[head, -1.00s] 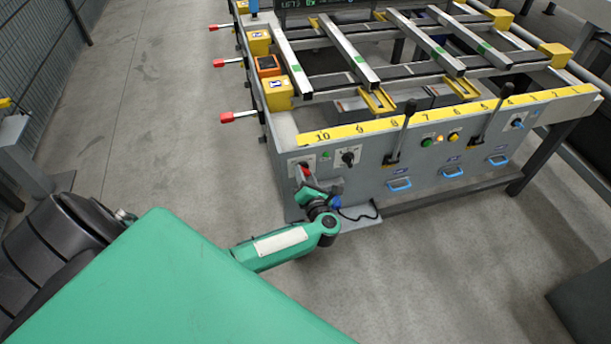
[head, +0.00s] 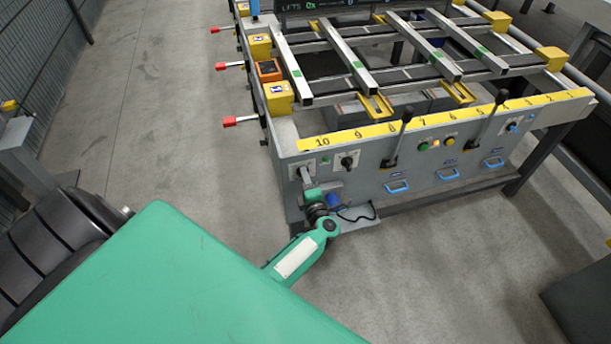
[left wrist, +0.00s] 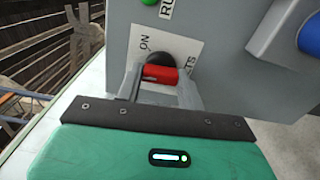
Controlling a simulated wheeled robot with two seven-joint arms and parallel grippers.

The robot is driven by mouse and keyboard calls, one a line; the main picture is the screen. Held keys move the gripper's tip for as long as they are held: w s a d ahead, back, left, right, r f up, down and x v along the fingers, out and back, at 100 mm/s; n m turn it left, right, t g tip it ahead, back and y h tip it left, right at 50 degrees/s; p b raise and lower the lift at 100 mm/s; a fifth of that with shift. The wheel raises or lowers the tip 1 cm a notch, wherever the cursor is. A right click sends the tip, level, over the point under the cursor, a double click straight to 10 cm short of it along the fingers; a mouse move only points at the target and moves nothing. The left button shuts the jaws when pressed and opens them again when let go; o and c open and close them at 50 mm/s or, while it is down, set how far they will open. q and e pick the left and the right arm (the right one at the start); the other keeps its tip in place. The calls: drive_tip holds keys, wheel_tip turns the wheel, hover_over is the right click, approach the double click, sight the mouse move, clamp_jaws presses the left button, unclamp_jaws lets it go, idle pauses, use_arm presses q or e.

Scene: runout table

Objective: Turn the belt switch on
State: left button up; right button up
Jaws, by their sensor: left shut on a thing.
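The switch is a red handle (left wrist: 162,75) on a black hub (left wrist: 157,58), on a white plate (left wrist: 142,40) marked "ON", with partly hidden letters ending in "TS". In the left wrist view my left gripper (left wrist: 161,83) has one finger on each side of the red handle and is shut on it. In the head view my left gripper (head: 308,182) is at the left end of the grey front panel (head: 370,179) and hides the handle. I cannot tell which mark the handle points to. My right gripper is not in view.
A black knob (head: 347,162) and a green lamp (head: 325,160) are close by on the panel. Two black levers (head: 404,128) and blue handles (head: 398,187) are farther right. In the wrist view a grey box with a blue part (left wrist: 309,35) juts out at right. Floor in front is clear.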

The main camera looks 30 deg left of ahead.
use_arm(q)
drive_tip(key=shift+d+m+p, duration=0.1)
drive_tip(key=shift+m+p, duration=2.45)
drive_tip(key=shift+m, duration=2.35)
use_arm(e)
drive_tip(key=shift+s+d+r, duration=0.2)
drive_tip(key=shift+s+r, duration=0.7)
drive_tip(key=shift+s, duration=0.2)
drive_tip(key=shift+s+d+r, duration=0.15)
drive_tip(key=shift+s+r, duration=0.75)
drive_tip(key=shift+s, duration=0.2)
use_arm(q)
drive_tip(key=shift+f, duration=0.1)
drive_tip(key=o, duration=1)
